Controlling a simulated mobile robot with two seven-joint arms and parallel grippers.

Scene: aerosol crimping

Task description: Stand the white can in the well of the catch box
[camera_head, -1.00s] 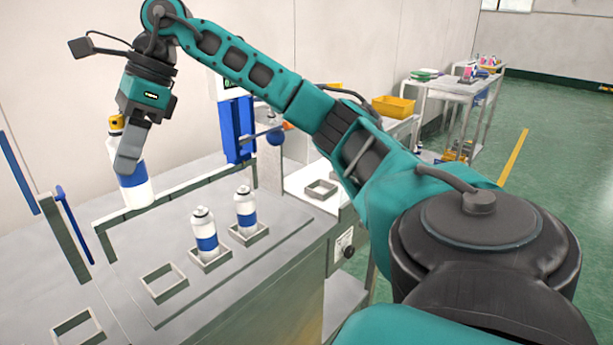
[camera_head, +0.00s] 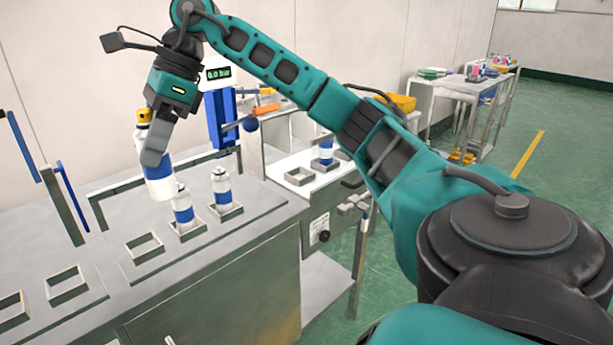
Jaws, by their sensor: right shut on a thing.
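My right gripper (camera_head: 150,150) is shut on a white can (camera_head: 158,181) with a blue band. It holds the can slightly tilted above the grey bench, left of and partly in front of the standing cans. A yellow part (camera_head: 143,116) shows at the top, behind the fingers. I cannot tell for sure which holder is the catch box; an empty square-rimmed holder (camera_head: 299,177) sits on the side unit at the right. My left gripper is not in view.
Two similar cans stand in square holders on the bench: a nearer one (camera_head: 183,212) and a farther one (camera_head: 221,188). Empty square holders (camera_head: 145,248) lie to the left. Another blue-banded can (camera_head: 326,153) stands on the side unit. A blue post (camera_head: 220,120) with a display rises behind.

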